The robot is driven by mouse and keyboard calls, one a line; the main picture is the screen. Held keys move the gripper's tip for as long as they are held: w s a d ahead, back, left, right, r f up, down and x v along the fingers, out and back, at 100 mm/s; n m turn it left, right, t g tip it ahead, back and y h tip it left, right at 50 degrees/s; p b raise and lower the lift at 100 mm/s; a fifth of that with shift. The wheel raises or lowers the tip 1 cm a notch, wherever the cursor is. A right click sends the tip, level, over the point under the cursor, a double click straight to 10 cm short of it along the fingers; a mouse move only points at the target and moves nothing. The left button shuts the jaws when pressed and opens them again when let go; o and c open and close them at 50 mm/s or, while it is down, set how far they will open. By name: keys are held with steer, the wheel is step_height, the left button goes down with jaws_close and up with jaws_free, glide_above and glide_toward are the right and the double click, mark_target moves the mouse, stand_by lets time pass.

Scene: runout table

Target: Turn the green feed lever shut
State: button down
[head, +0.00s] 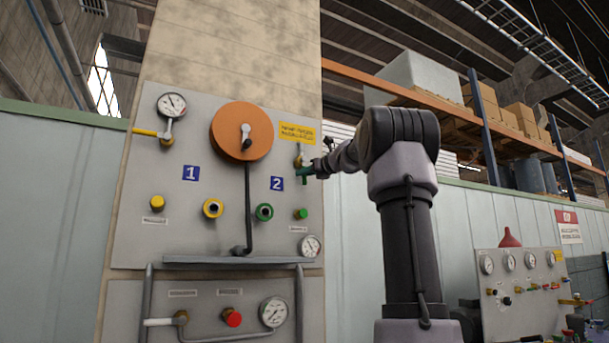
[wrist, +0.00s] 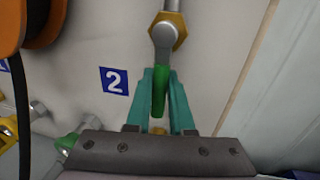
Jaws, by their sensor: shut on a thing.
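The green feed lever (wrist: 158,88) is on the grey panel, right of the blue "2" label (wrist: 115,81). It hangs below a brass nut (wrist: 168,30) on a grey pipe. In the wrist view its handle lies between the two teal fingers of my gripper (wrist: 159,97), which is shut on it. In the head view my gripper (head: 305,172) reaches the panel's right side, at the lever. The lever itself is mostly hidden there by my gripper.
A yellow sign (head: 297,133) is just above. A green-ringed port (head: 264,212) and a green button (head: 301,214) are below. A shelf bar (head: 238,260) crosses lower down.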

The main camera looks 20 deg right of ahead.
steer(key=shift+d, duration=0.1)
stand_by(0.8)
steer(key=d+r+n+g+h, duration=0.1)
steer(key=d+r+n+h, duration=0.2)
steer(key=n, duration=1.2)
steer(key=shift+d+r+n+g, duration=0.3)
steer(key=shift+d+r+g, duration=0.1)
steer(key=shift+d+r, duration=0.7)
steer(key=shift+w+a+r, duration=0.1)
steer(key=c, duration=0.8)
jaws_free()
